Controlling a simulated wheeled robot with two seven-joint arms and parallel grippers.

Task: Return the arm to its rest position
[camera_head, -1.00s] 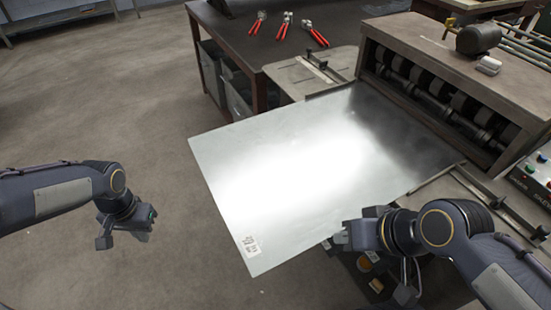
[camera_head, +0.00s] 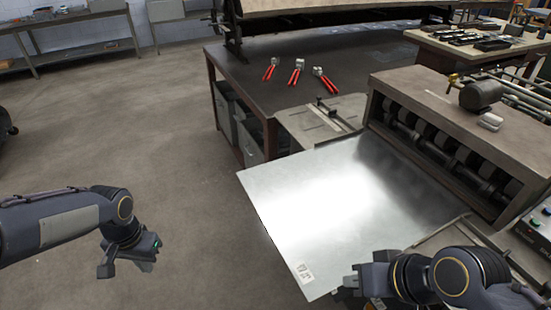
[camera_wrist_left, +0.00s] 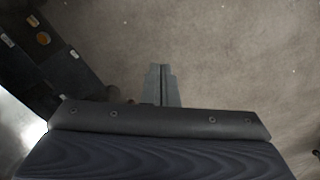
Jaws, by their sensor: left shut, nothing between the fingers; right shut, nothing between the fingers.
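My left gripper (camera_head: 124,266) hangs at the lower left in the head view, over bare floor and well apart from the sheet. In the left wrist view its fingers (camera_wrist_left: 161,86) are together with nothing between them. My right gripper (camera_head: 350,281) is at the lower right in the head view, shut, beside the near edge of the metal sheet; I cannot tell whether it touches it. The shiny metal sheet (camera_head: 340,195) lies flat with its far right side at the roller machine (camera_head: 455,125). A white label (camera_head: 304,272) is on its near corner.
A dark workbench (camera_head: 270,85) with several red-handled tools (camera_head: 298,70) stands behind the sheet. A control box (camera_head: 538,226) with coloured buttons is at the right edge. Another table (camera_head: 470,45) stands at the back right. The floor (camera_head: 150,130) on the left is clear.

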